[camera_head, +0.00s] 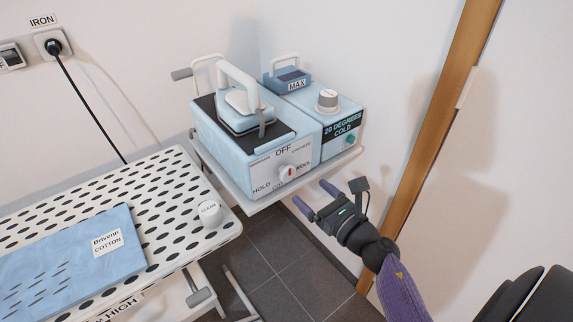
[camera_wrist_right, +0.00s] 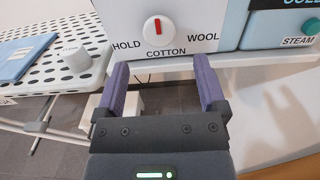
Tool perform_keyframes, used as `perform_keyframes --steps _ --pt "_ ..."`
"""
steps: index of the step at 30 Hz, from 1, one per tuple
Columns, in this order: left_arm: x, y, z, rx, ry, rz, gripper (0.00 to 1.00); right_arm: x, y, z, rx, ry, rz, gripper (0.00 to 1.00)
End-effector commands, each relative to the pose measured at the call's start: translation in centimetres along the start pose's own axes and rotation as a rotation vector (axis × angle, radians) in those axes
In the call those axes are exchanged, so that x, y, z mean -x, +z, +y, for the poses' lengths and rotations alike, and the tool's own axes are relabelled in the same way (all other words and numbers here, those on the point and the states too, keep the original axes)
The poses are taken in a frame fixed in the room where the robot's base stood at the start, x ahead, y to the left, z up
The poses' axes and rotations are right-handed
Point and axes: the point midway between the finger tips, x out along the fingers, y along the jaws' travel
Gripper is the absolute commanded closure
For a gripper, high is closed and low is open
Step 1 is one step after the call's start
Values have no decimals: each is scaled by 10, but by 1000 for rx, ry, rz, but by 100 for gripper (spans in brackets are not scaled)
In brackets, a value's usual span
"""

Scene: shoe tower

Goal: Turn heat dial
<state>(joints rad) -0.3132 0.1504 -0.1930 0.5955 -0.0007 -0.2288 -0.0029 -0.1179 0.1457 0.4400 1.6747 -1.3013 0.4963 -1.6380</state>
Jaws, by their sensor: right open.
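The heat dial (camera_head: 287,173) is a white round knob with a red mark, on the front of a light blue iron station (camera_head: 225,132). It also shows in the right wrist view (camera_wrist_right: 152,33), its red mark at the top, with HOLD, COTTON and WOOL printed around it. In the head view OFF is printed above it. My right gripper (camera_head: 313,196) is open and empty, in front of and below the dial, not touching it. In the wrist view its two purple fingers (camera_wrist_right: 160,66) are spread below the dial. My left gripper is not in view.
A perforated ironing board (camera_head: 165,185) with blue cloth (camera_head: 60,255) is at left. A wooden door frame (camera_head: 425,130) is at right.

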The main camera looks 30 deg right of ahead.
Motion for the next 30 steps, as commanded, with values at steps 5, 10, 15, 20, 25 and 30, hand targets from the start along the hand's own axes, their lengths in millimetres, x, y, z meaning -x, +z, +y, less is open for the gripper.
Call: perform_keyframes --steps 5,10,15,20,25,30 --pt "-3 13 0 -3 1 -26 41 -46 0 0 -6 -1 -3 10" --pt "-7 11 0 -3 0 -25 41 -73 -2 0 -8 -1 0 10" --pt "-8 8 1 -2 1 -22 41 -82 -1 0 -9 -1 1 10" --pt "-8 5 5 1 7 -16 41 -83 -1 0 -9 -1 2 10" --pt "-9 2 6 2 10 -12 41 -83 -1 0 -10 -1 2 33" --pt "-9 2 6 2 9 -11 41 -82 -1 0 -10 -1 2 69"
